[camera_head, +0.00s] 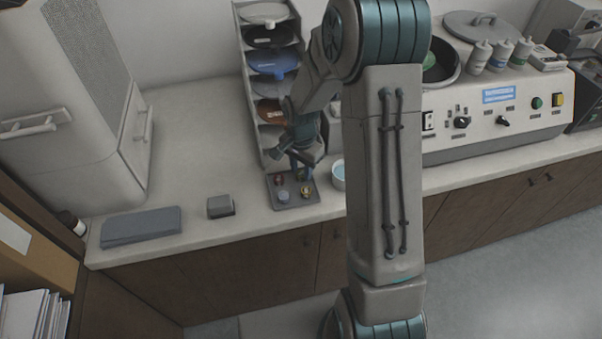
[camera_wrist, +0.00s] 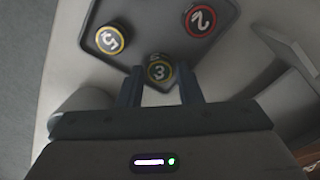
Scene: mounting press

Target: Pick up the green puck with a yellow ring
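A dark tray (camera_head: 293,203) on the counter holds several small round pucks; it also fills the top of the wrist view (camera_wrist: 150,18). In the wrist view, a dark puck with a yellow ring and a "3" (camera_wrist: 159,71) lies between the fingers of my gripper (camera_wrist: 160,92). Its body colour is too dim to tell as green. Another yellow-ringed puck marked "5" (camera_wrist: 110,39) sits to the left, and a red-ringed puck marked "2" (camera_wrist: 201,20) to the upper right. My gripper is open, with gaps beside the "3" puck. In the head view it points down over the tray's back right part.
A white bowl (camera_head: 338,176) stands close to the tray's right. A tall rack of discs (camera_head: 243,75) rises behind it. A small grey block (camera_head: 220,207) and a grey folded mat (camera_head: 141,227) lie left. A polishing machine (camera_head: 500,122) stands right.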

